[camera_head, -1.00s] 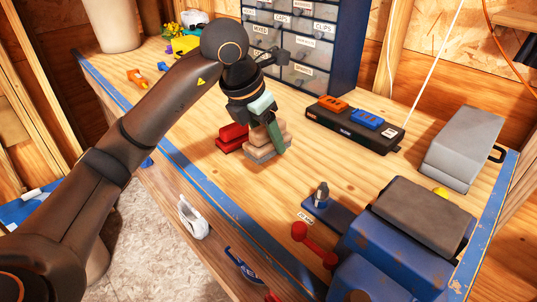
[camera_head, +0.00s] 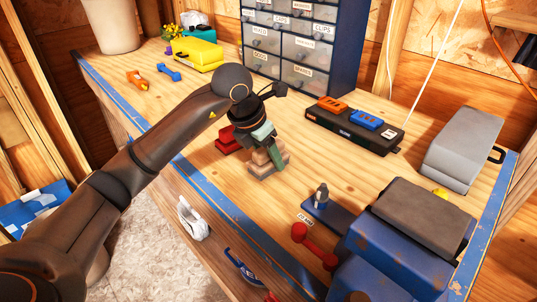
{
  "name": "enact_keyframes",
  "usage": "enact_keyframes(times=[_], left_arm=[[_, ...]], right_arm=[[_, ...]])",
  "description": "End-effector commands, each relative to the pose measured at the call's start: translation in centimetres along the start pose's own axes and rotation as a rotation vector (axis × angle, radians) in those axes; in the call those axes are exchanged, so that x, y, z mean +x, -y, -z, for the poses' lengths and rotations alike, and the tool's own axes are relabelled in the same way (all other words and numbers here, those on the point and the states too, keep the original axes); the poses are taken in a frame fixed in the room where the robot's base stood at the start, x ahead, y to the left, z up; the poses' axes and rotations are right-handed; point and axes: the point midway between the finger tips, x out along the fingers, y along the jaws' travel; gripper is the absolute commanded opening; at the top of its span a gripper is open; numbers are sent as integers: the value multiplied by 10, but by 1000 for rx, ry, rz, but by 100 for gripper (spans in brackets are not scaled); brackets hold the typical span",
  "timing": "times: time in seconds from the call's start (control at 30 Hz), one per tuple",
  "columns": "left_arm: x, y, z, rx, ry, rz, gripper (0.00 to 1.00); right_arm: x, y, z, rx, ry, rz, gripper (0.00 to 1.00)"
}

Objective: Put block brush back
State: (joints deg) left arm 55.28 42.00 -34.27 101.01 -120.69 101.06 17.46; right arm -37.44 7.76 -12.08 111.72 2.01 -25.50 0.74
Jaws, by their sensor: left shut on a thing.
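The block brush (camera_head: 259,169), a tan block with a greyish underside, is in the middle of the workbench in the head view. My left gripper (camera_head: 267,149) comes from above and is shut on it, with teal and dark green fingers against the block. The fingers and wrist hide part of the brush. I cannot tell whether its underside touches the bench top or is just above it. A red block (camera_head: 228,140) lies close to its left, partly behind my gripper. My right gripper is not in view.
A drawer cabinet (camera_head: 300,42) stands behind. A black case (camera_head: 352,130) with orange and blue pieces lies right of the gripper. A blue vise-like block (camera_head: 385,240), a small bottle (camera_head: 321,195) and a red-ended tool (camera_head: 314,246) are nearer. Bench (camera_head: 330,165) is clear between.

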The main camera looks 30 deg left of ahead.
Motion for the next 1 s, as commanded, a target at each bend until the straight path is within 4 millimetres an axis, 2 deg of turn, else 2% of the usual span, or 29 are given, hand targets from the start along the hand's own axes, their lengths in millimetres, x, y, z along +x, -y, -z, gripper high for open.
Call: enact_keyframes(times=[0.03, 0.07, 0.3, 0.53, 0.67, 0.77, 1.0], left_arm=[[3, 0, 1, 0, 1, 0, 7], [1, 0, 1, 0, 1, 0, 63], [1, 0, 0, 0, 0, 0, 89], [0, 0, 0, 0, 0, 0, 89], [-7, 0, -1, 0, 1, -1, 89], [-22, 0, -2, 0, 4, -2, 89], [-75, -1, -2, 0, 5, -3, 89]], right_arm=[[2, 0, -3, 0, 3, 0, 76], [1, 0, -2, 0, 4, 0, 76], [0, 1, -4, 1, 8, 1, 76], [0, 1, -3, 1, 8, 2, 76], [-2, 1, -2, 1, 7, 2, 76], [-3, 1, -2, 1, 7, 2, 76], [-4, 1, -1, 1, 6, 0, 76]])
